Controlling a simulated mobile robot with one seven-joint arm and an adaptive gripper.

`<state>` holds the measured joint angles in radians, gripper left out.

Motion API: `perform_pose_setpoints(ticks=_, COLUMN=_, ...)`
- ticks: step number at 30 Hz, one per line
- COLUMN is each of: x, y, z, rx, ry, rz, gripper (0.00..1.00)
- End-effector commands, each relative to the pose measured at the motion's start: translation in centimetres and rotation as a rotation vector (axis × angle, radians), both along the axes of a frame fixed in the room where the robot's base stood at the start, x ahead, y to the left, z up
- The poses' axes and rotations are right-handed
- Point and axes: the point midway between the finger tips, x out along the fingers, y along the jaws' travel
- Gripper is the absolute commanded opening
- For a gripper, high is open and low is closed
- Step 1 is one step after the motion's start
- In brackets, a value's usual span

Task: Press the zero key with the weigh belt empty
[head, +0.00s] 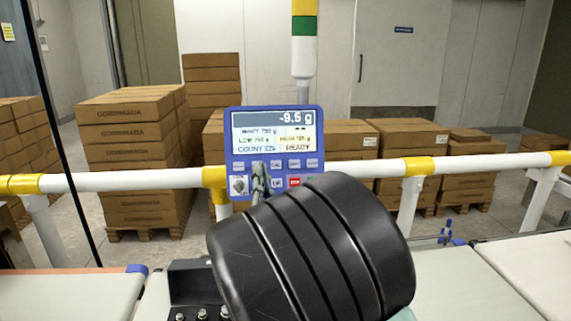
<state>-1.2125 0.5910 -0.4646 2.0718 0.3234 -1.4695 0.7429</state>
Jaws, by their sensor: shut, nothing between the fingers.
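The blue checkweigher terminal (229,140) faces me on the rail.
A white rail with yellow joints (130,180) runs across behind the belts. Another belt (65,298) lies at left and one (535,262) at right. A stack light (304,45) rises behind the terminal. Stacked cartons (130,135) stand on pallets beyond the rail.

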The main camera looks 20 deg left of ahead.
Motion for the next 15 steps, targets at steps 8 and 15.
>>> perform_pose_setpoints(ticks=8, x=-1.22, y=-0.13, z=-0.12, rx=0.044, ry=-0.026, rz=0.016, gripper=0.00)
perform_pose_setpoints(ticks=15, x=-1.14, y=-0.10, z=-0.11, rx=0.043, ry=-0.026, rz=0.016, gripper=0.00)
